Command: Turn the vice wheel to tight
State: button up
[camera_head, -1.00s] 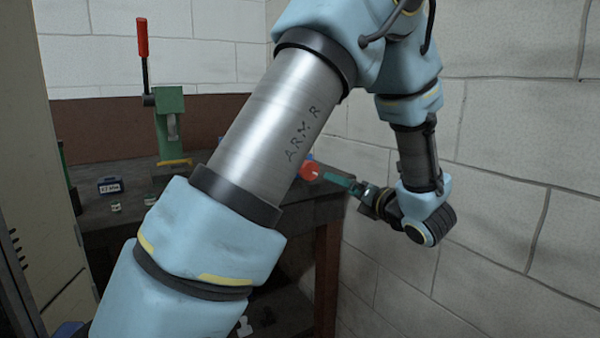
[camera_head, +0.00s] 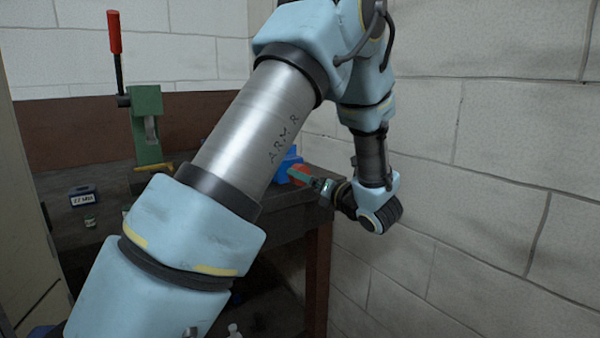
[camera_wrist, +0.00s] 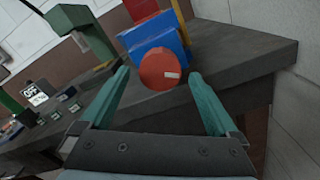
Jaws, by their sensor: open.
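The vice wheel (camera_wrist: 160,70) is a round red disc with a short white mark pointing right in the wrist view. It sits on the front of the blue vice (camera_wrist: 157,40) at the bench edge. My gripper (camera_head: 300,175) also shows in the head view.
The dark bench (camera_head: 75,223) carries a green press (camera_head: 147,125) with a red-handled lever (camera_head: 115,45), plus a small dark labelled box (camera_head: 83,196). A block wall (camera_head: 500,150) stands close on the right.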

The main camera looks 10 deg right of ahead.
jog(key=shift+p+x, duration=0.3)
jog(key=shift+x, duration=1.4)
jog(key=shift+s, duration=0.1)
jog(key=c, duration=1.4)
jog(key=shift+f+b, duration=0.1)
jog(key=shift+b, duration=0.2)
